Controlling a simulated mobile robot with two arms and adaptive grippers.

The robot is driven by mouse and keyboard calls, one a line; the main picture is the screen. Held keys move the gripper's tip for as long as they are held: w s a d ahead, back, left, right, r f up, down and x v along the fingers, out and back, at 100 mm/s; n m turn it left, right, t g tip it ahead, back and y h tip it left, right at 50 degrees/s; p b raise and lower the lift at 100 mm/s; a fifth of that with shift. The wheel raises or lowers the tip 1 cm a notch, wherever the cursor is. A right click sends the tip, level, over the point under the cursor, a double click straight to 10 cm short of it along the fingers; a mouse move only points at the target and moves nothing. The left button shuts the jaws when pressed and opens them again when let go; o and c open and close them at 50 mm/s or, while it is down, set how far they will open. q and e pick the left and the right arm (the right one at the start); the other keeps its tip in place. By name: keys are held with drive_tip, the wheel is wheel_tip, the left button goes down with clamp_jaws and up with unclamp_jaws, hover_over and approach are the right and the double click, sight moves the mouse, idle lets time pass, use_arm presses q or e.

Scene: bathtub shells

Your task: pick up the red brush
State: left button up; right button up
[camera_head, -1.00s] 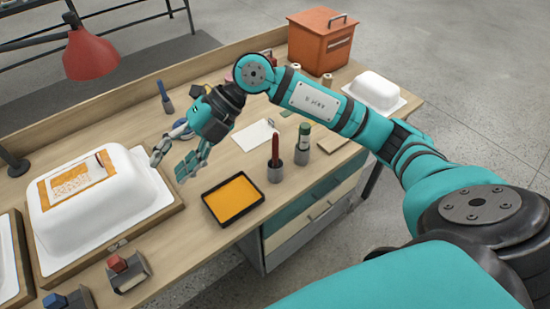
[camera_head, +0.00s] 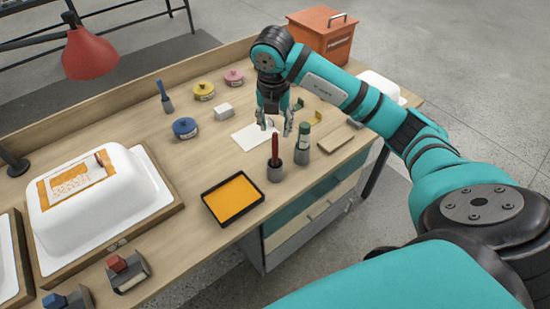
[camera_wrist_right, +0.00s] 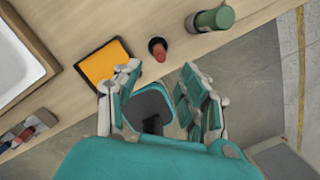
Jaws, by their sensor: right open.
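The red brush (camera_head: 275,148) stands upright in a small grey cup (camera_head: 276,173) near the front of the bench. My right gripper (camera_head: 273,126) is open and empty, pointing down, and shows just above the brush top in the head view. In the right wrist view the brush (camera_wrist_right: 159,53) is seen from above, its end pointing up at the camera. There it lies just beyond the gap between my right gripper's fingertips (camera_wrist_right: 160,76), not between the fingers. My left gripper is in neither view.
A green-topped brush (camera_head: 304,138) in another grey cup stands close right of the red one. An orange ink tray (camera_head: 232,199) lies to the left. A white card (camera_head: 253,136) lies behind. A white tub shell (camera_head: 110,205) fills the left side; a red lamp (camera_head: 90,53) hangs above.

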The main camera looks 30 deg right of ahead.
sight(275, 134)
wheel_tip(275, 134, down, 2)
drive_tip(key=shift+w+d+f, duration=0.1)
drive_tip(key=shift+f, duration=0.05)
drive_tip(key=shift+f+p, duration=0.3)
drive_tip(key=shift+p, duration=0.25)
drive_tip(key=f, duration=0.1)
drive_tip(key=f+p, duration=0.1)
drive_tip(key=w+f, duration=0.1)
drive_tip(key=shift+d+f+p, duration=0.3)
drive_tip(key=shift+d, duration=0.05)
drive_tip(key=shift+f, duration=0.45)
clamp_jaws()
